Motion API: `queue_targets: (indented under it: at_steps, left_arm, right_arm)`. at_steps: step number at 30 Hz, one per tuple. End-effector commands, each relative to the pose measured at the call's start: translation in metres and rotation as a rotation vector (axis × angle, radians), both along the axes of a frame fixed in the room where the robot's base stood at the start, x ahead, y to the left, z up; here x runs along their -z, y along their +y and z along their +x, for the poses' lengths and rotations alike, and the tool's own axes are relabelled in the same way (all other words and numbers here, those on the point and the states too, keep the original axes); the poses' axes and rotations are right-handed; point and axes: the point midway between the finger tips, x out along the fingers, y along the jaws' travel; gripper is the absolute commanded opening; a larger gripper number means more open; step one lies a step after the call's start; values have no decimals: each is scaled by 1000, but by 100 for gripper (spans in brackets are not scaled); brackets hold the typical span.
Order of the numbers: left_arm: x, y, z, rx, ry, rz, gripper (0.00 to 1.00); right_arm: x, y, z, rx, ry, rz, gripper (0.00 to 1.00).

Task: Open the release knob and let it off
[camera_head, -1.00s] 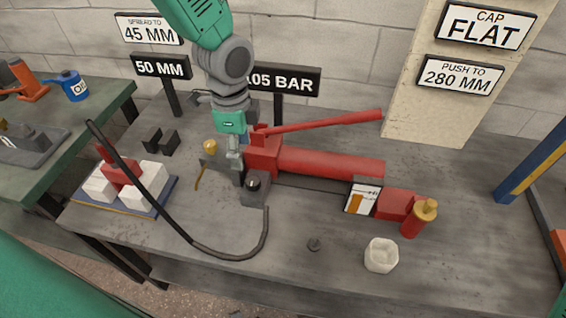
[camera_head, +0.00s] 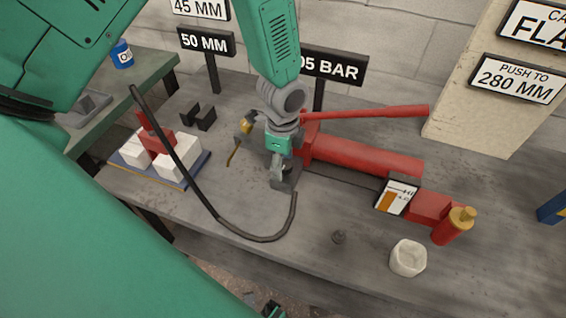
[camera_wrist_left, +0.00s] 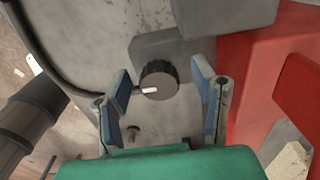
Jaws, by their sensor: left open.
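The release knob is a dark, ridged round knob (camera_wrist_left: 160,78) with a white mark, on a grey block (camera_head: 287,183) at the left end of the red pump (camera_head: 365,155). In the head view my left gripper (camera_head: 279,174) points down at this block and largely hides the knob. In the left wrist view the open blue-padded fingers of my left gripper (camera_wrist_left: 162,88) stand on either side of the knob, with a gap visible around it; I cannot tell how deep they reach. My right gripper is not seen.
A long red lever (camera_head: 370,112) runs above the pump. A black hose (camera_head: 205,200) curves across the bench to its left. The front middle is mostly clear.

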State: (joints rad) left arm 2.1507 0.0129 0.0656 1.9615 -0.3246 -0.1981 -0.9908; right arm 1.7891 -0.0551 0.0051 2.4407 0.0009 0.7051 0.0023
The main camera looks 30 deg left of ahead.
Motion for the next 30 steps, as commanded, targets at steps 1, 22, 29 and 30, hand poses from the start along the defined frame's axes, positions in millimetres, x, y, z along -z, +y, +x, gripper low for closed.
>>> queue_targets:
  at_steps: [1,22,29,30]
  left_arm:
    - [2,-1,0,1,-1,1,53]
    - [5,4,0,-9,2,1,4]
    - [4,5,-1,-84,4,2,4]
    - [4,5,-1,-108,4,2,4]
  right_arm:
    - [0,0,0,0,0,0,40]
    - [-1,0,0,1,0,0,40]
    - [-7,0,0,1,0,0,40]
    - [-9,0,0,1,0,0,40]
